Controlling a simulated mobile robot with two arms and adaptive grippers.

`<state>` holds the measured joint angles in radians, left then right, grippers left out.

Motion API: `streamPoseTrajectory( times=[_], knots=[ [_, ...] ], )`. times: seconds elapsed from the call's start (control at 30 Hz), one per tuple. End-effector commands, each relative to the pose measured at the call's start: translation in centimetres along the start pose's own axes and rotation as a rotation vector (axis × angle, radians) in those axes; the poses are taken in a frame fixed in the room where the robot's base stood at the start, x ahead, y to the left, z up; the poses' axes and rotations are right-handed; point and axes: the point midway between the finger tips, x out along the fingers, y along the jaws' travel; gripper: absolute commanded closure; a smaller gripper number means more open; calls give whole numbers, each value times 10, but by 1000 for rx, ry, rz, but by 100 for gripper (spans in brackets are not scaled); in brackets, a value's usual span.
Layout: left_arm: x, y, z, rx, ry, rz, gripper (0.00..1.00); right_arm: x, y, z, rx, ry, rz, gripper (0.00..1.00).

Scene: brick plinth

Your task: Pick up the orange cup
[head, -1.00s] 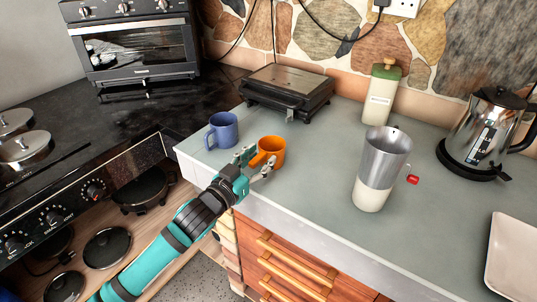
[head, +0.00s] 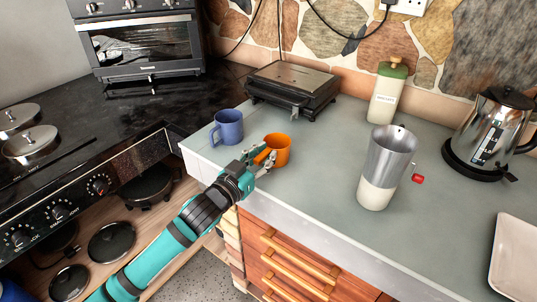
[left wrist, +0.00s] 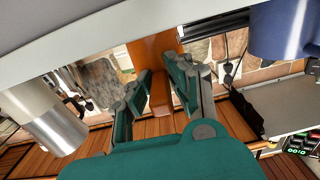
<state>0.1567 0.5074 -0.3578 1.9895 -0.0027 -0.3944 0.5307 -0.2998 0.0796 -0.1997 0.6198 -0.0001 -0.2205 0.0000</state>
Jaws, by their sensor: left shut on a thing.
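The orange cup (head: 279,148) stands upright on the grey-green worktop, near its front edge, with its handle toward my gripper. My left gripper (head: 262,160) is shut on the cup's handle side, and the fingers partly hide the handle. In the left wrist view, my left gripper (left wrist: 162,85) has its two teal fingers on either side of an orange part of the cup (left wrist: 158,60). The cup still appears to rest on the worktop. My right gripper is not in view.
A blue mug (head: 228,127) stands close by to the left. A black grill (head: 291,88) is behind the cup. A metal-and-cream container (head: 386,165), a red tag (head: 417,178), a green-lidded jar (head: 387,92), a kettle (head: 490,130) and a pale tray (head: 515,255) are to the right.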

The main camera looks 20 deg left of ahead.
Motion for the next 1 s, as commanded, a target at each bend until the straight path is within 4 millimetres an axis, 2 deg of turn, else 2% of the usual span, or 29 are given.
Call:
streamPoseTrajectory(
  times=[0.27,0.63,1.0],
  knots=[
    [0,0,-8,1,2,0,100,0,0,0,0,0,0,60],
    [0,0,-38,1,4,0,100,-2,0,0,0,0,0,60],
    [-43,19,-38,-1,0,1,100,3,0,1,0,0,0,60]
  ],
)
